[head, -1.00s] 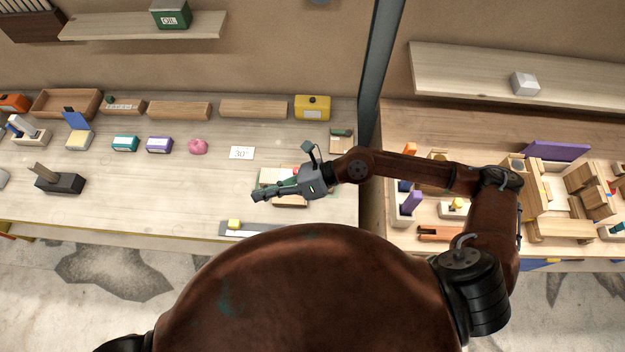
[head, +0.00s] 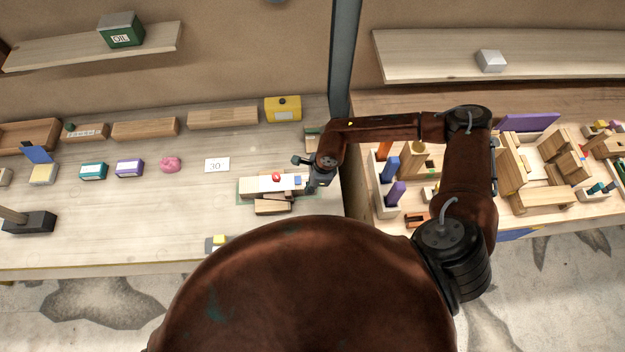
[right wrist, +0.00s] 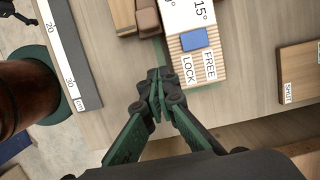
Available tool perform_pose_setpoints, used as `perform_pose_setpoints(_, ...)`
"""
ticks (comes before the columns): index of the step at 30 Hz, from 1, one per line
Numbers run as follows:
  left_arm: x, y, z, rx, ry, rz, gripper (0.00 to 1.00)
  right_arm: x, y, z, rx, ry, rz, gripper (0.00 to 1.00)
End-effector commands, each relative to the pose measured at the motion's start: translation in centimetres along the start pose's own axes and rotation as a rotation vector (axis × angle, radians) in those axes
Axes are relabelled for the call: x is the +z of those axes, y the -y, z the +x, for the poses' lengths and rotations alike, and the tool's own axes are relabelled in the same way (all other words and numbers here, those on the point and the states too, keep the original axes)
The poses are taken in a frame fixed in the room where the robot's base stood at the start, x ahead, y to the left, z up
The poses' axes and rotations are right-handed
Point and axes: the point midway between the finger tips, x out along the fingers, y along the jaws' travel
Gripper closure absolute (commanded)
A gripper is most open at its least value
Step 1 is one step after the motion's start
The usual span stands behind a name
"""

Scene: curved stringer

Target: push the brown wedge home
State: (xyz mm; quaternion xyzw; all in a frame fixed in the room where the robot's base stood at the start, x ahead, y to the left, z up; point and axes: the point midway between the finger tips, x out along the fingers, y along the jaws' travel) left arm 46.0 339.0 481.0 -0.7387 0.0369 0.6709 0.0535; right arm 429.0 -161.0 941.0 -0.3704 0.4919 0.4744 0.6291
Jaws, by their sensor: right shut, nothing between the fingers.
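A wooden fixture (head: 255,185) with a white top lies on the bench, with a red knob (head: 276,177) and a blue slider (head: 298,180). In the right wrist view its end (right wrist: 186,17) shows "15°", "FREE" and "LOCK" labels beside the blue slider (right wrist: 193,39). A brown piece (right wrist: 148,22), which looks like the wedge, lies along the fixture's left side there; its far end is cut off. My right gripper (head: 309,187) is at the fixture's right end in the head view. Its fingertips (right wrist: 156,88) are shut and empty, apart from the brown piece. My left gripper is out of view.
A pale wood block (head: 272,207) lies in front of the fixture. A grey ruler (right wrist: 68,55) lies left in the right wrist view, and a labelled wooden block (right wrist: 299,72) right. A "30" card (head: 217,165) and a pink lump (head: 170,164) stand farther left.

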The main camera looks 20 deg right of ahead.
Motion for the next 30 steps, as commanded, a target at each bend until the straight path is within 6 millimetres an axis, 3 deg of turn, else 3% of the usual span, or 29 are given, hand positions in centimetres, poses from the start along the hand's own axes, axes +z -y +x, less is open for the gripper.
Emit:
perform_pose_setpoints(2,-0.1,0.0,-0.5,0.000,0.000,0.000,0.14,0.0,-0.1,1.4,0.001,-0.001,0.000,1.00)
perform_pose_setpoints(6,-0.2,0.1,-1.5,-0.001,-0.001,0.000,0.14,2.4,0.0,1.6,0.000,0.002,-0.002,1.00)
perform_pose_setpoints(13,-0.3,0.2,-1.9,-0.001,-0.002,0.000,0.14,3.8,0.0,2.1,-0.001,0.000,0.000,1.00)
perform_pose_setpoints(24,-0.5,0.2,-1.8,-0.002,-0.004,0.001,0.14,3.9,0.0,2.3,-0.001,0.001,0.001,1.00)
perform_pose_setpoints(30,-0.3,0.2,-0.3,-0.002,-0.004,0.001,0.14,5.8,0.3,3.0,-0.001,0.004,-0.001,1.00)
